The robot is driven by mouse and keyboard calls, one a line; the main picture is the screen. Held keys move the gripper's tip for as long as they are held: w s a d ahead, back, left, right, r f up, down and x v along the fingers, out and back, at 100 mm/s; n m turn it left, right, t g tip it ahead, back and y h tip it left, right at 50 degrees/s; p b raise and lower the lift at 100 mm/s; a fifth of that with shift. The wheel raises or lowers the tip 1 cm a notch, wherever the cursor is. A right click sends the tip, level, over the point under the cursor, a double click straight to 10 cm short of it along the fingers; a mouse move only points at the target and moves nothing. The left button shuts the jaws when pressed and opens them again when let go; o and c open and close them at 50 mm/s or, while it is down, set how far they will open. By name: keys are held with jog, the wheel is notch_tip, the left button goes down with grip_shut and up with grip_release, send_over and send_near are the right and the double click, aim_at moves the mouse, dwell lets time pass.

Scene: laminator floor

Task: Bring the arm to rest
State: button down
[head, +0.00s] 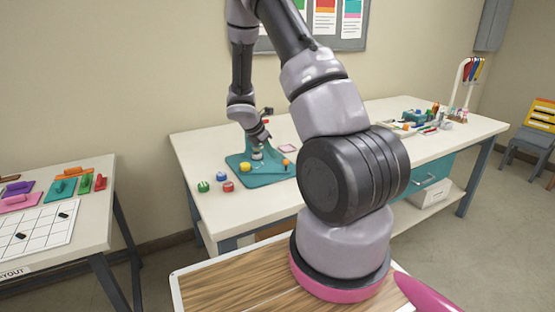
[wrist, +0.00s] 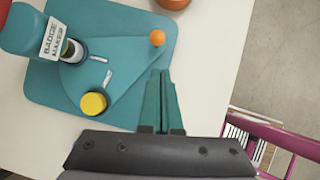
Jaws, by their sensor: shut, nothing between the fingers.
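My arm rises from its base and bends over to the table in the head view. My gripper (head: 260,146) hangs low by the teal badge maker (head: 245,177). In the wrist view my gripper's two teal fingers (wrist: 164,92) lie side by side, shut and empty. They show over the right edge of the badge maker's mat (wrist: 198,22), with the labelled press (wrist: 25,32) at upper left. Whether the fingers touch the mat cannot be told.
A yellow disc (wrist: 93,103) and an orange knob (wrist: 157,38) sit on the badge maker. Small coloured round pieces (head: 228,187) lie at the table's front left. A second table (head: 90,220) stands left with a grid board.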

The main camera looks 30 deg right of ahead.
jog(key=s+a+r+m+y, duration=0.1)
jog(key=s+a+r+m, duration=0.25)
jog(key=r, duration=0.55)
jog(key=s+a+r+m, duration=0.2)
jog(key=s+r+m, duration=0.15)
jog(key=r, duration=0.55)
jog(key=s+a+r+m+t+y, duration=0.2)
jog(key=s+a+r+m, duration=0.3)
jog(key=s+r+m, duration=0.4)
jog(key=s+a+r+m+t+y, duration=0.3)
jog(key=s+a+r+m+y, duration=0.2)
jog(key=s+r+m, duration=0.3)
jog(key=s, duration=0.3)
jog(key=shift+r+m+t, duration=0.3)
jog(key=shift+r+m, duration=0.05)
jog(key=shift+m, duration=0.05)
jog(key=shift+d, duration=0.1)
